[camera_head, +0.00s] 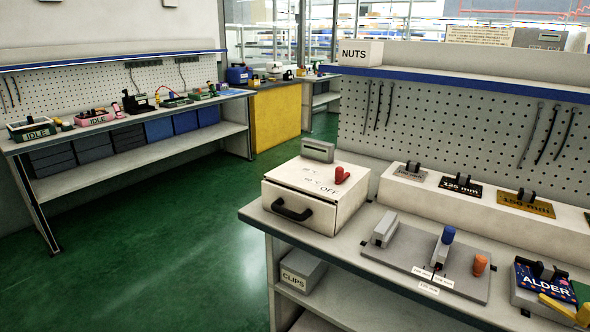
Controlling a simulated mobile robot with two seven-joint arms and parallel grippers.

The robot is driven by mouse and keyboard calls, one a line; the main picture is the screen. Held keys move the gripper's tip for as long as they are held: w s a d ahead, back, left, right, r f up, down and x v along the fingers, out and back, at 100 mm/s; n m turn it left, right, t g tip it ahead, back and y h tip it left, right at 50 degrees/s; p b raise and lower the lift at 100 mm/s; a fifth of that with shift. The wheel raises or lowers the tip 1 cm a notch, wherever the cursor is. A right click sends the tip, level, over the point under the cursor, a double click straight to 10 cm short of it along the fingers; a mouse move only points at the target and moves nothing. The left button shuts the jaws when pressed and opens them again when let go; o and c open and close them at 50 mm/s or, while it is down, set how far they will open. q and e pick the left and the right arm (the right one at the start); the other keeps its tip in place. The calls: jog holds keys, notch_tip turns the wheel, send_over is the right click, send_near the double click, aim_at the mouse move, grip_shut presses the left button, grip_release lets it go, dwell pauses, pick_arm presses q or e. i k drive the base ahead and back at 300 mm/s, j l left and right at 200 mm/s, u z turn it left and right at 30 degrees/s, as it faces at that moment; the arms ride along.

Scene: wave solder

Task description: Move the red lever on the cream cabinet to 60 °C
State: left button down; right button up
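The cream cabinet (322,214) stands on the near workbench in the middle of the head view. Its front has a black handle (291,210) and looks closed. The red lever (342,175) is on the cabinet's top, toward the right side. The word OFF is printed on the top just in front of the lever. Two small °C marks lie to the lever's left, but their numbers are too small to read. The lever appears nearer to OFF than to the farther °C mark; its exact setting cannot be told. Neither of my grippers is in view.
A small grey box (318,151) stands at the cabinet's back. To the right are a grey fixture plate (408,262) with blue and orange knobs, labelled blocks on a ledge, and an ALDER box (545,284). A CLIPS bin (301,272) is on the shelf below. Green floor is clear at left.

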aim_at(339, 176)
jog(key=l+u, duration=0.25)
jog(key=l, duration=0.55)
jog(key=l+u, duration=0.25)
jog(key=l, duration=0.55)
jog(key=l+u, duration=0.3)
jog(key=l, duration=0.5)
jog(key=z, duration=0.85)
jog(key=i+j+z, duration=0.15)
jog(key=j, duration=0.25)
jog(key=i+j+z, duration=0.2)
jog(key=j, duration=0.2)
jog(key=j+z, duration=0.15)
jog(key=j, duration=0.25)
jog(key=i, duration=0.05)
